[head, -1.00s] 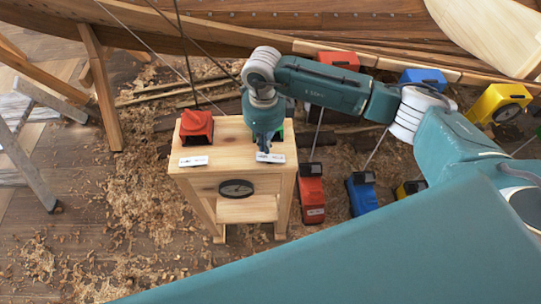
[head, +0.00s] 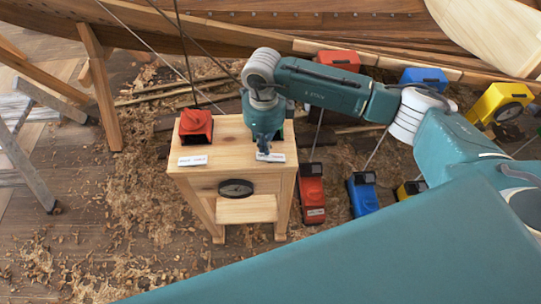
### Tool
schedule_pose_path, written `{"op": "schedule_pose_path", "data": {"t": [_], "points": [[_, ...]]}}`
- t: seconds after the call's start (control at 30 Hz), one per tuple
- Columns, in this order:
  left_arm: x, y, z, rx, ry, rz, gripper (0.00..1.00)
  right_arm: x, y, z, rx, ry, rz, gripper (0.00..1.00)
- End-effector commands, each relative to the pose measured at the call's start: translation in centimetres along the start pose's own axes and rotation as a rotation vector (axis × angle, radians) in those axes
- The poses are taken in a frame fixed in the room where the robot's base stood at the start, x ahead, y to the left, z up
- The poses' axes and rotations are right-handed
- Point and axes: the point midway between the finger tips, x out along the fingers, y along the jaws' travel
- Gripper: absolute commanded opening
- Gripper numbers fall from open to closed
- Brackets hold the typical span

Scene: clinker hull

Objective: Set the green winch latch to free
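The green winch latch (head: 285,131) is mostly hidden behind my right arm on the wooden stand's top (head: 228,150); only a green edge shows, so its setting cannot be read. My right gripper (head: 263,150) points down over the right part of the stand, at or just in front of the green latch. Its fingers are small and partly hidden, so I cannot tell whether they are open or touching anything. A white label (head: 271,157) lies just below it on the stand's front edge. My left gripper is not in view.
A red latch unit (head: 196,127) with a white label (head: 193,161) sits on the stand's left side. A black dial (head: 236,188) is on the front. Red (head: 311,195), blue (head: 362,193) and yellow (head: 499,103) units stand to the right. A trestle leg (head: 101,90) is at left.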

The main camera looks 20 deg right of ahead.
Motion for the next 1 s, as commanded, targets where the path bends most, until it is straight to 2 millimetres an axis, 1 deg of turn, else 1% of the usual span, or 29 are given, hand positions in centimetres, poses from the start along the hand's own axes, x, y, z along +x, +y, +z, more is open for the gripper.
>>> {"op": "schedule_pose_path", "data": {"t": [1.0], "points": [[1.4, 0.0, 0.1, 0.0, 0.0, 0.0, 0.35, 1.6, 0.0, 0.0, 0.0, 0.0, 0.0, 0.0]]}}
